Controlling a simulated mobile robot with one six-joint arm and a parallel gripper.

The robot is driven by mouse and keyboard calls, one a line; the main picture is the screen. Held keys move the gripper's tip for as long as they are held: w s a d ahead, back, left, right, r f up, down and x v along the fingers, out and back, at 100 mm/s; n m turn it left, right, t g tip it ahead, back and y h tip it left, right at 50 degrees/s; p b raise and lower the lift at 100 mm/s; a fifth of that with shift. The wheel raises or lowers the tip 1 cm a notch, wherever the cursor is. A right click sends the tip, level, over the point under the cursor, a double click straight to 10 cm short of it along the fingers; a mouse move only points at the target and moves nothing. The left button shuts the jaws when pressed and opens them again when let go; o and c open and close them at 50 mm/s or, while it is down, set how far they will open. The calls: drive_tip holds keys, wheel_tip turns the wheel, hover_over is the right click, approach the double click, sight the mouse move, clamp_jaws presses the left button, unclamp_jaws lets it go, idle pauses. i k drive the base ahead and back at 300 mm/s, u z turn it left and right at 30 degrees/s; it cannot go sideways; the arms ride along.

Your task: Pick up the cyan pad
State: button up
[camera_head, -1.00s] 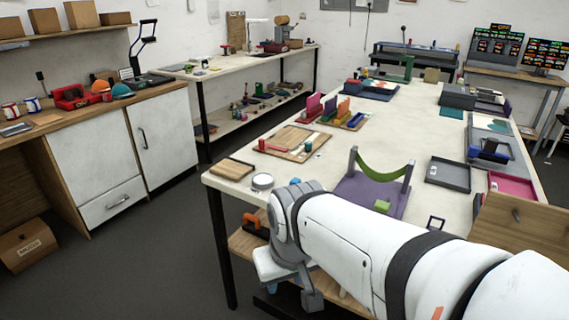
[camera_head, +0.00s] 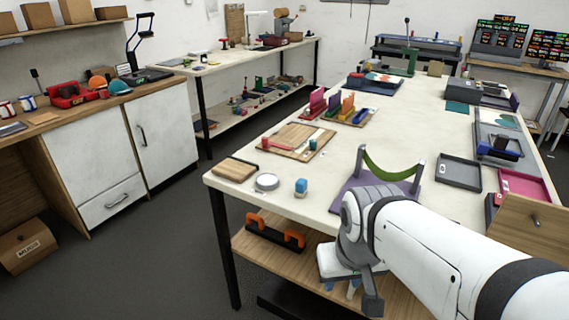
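I cannot tell for sure which thing is the cyan pad. A small bright blue piece (camera_head: 301,187) stands near the front edge of the long table, right of a round silver-rimmed disc (camera_head: 266,182). A flat teal square (camera_head: 456,107) lies farther back on the same table, beside a dark grey box. My gripper (camera_head: 341,289) hangs at the table's front side, low over the wooden lower shelf and right of and below the blue piece. Its two tips appear apart with nothing visible between them. The tips are small and partly hidden by my arm.
A purple stand with a green curved band (camera_head: 391,170) is right behind my arm. A wooden board (camera_head: 298,142), grey tray (camera_head: 459,171) and pink tray (camera_head: 523,186) lie on the table. An orange-handled tool (camera_head: 275,232) sits on the lower shelf.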

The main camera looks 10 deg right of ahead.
sight(301, 190)
drive_tip(key=u, duration=0.05)
drive_tip(key=i, duration=1)
drive_tip(key=z, duration=0.05)
